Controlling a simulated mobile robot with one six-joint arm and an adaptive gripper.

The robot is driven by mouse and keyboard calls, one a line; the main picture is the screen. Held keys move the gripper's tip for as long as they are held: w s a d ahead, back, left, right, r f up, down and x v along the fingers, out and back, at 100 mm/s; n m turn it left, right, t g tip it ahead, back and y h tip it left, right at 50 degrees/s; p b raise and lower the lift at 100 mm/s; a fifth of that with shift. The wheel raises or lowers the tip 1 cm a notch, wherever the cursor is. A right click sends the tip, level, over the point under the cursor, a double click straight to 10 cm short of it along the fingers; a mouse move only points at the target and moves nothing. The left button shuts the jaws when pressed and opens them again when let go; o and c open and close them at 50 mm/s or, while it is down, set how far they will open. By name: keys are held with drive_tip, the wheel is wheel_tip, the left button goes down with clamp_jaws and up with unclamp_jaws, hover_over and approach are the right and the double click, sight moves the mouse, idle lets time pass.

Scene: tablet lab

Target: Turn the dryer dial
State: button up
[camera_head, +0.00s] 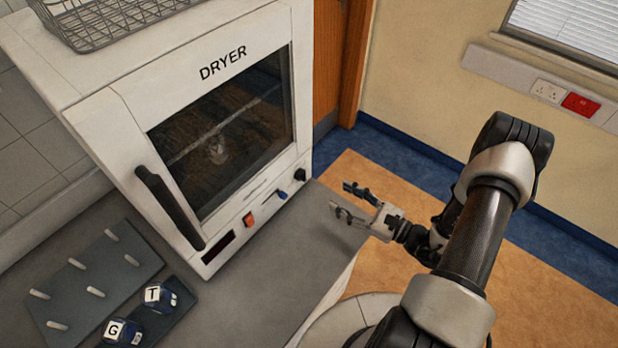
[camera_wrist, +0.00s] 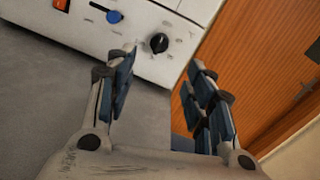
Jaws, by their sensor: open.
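The dryer (camera_head: 111,98) is a white cabinet with a dark glass door, shut, and a black handle. Its black dial (camera_head: 300,174) sits at the right end of the lower front panel. In the wrist view the dial (camera_wrist: 159,42) shows ahead of my gripper, between the lines of the two fingers and nearer the left one. My gripper (camera_head: 345,199) is open and empty, to the right of the dial and apart from it. In the wrist view my gripper's fingers (camera_wrist: 160,88) are spread wide.
A blue slider knob (camera_head: 282,195) and an orange switch (camera_head: 249,219) sit left of the dial. A wire basket (camera_head: 100,22) is on the dryer. A peg board (camera_head: 92,277) and two labelled blue-capped items, T (camera_head: 153,295) and G (camera_head: 116,330), lie on the grey bench.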

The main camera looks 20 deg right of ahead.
sight(302, 176)
drive_tip(key=x, duration=1.2)
drive_tip(key=c, duration=1.1)
